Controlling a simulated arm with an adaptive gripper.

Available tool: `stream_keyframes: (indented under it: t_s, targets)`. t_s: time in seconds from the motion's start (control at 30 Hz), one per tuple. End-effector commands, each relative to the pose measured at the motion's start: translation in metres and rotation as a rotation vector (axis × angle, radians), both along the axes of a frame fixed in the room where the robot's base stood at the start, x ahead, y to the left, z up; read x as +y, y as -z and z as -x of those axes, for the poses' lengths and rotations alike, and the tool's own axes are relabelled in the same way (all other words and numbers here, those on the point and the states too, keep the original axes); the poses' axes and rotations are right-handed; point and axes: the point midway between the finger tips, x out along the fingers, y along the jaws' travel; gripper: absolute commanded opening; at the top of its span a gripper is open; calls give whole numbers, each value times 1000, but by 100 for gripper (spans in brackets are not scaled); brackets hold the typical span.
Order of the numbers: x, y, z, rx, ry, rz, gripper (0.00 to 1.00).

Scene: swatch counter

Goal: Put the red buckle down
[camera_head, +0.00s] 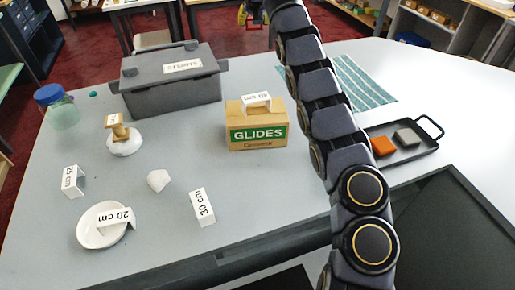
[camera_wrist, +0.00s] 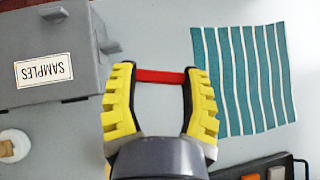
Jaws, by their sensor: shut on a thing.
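The red buckle (camera_wrist: 160,76) shows in the wrist view as a narrow red bar spanning between my fingertips. My gripper (camera_wrist: 164,73) has yellow ribbed fingers and is shut on the buckle's two ends. Bare grey counter shows beyond and below the bar; I cannot tell how high the buckle is above it. In the head view my gripper (camera_head: 243,15) is at the top edge, small and partly hidden behind my own arm.
A grey SAMPLES box (camera_wrist: 45,50) stands left of my gripper, and a teal striped cloth (camera_wrist: 243,75) lies to the right. A dark tray (camera_head: 410,152) holds an orange block (camera_head: 383,146) and a grey block (camera_head: 407,137). A GLIDES box (camera_head: 257,130) stands mid-counter.

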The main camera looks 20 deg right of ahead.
Motion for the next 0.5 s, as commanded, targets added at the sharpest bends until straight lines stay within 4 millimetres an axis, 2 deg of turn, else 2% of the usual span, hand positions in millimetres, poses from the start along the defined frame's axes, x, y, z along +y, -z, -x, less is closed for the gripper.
stream_keyframes:
  t_s: [0.5]
  targets:
    - [40,9,13,2,74,6,34]
